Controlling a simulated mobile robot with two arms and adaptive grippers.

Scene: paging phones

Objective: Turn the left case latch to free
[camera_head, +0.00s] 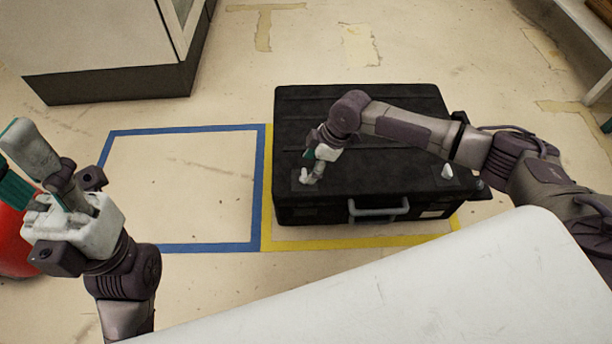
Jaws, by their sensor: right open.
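A black case (390,150) lies closed on the floor, its grey handle (378,208) on the near side. The left latch (306,178) is a small pale piece near the case's front left corner, largely covered by my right gripper. My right gripper (314,170) is open and points down at this latch; whether it touches the latch I cannot tell. The right latch (447,172) is a pale knob near the front right corner. My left gripper (40,175) is raised at the left edge, away from the case; its jaw gap is unclear.
Yellow tape (340,243) borders the case. An empty square of blue tape (185,247) lies left of it, with bare floor inside. A cabinet (110,80) stands at the back left. A red round object (12,240) is partly hidden behind my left gripper. A white surface (420,290) fills the front.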

